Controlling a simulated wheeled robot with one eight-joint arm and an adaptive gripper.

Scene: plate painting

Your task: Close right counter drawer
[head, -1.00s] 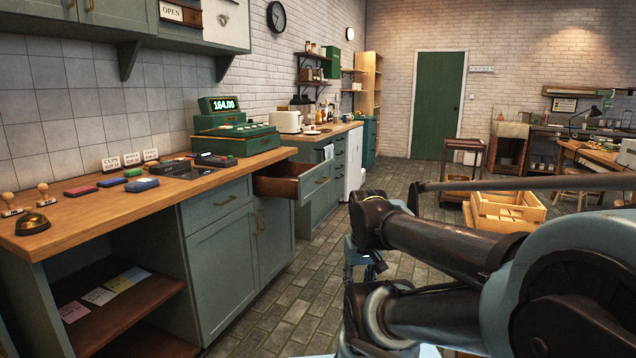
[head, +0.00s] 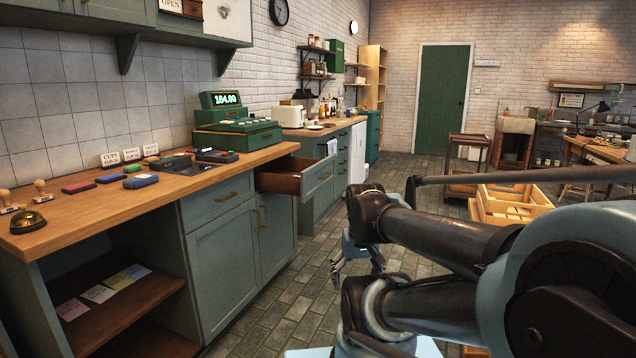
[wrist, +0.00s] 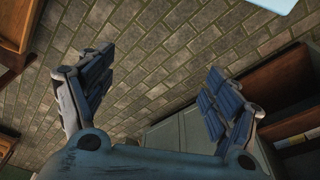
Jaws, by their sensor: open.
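The right counter drawer (head: 320,180) is pulled out from the grey-green counter under the cash register, its brown wooden inside showing. Its front has a brass handle and faces right, toward the aisle. My gripper (head: 358,272) hangs low over the floor, to the right of and below the drawer, apart from it. The drawer cannot be clearly made out in the wrist view.
The cash register (head: 235,130) stands on the wooden countertop (head: 90,208). A shut drawer (head: 217,198) is left of the open one. Open shelves (head: 120,300) hold cards. A wooden crate (head: 510,205) stands right, beyond my arm. The brick floor (head: 270,325) beside the counter is clear.

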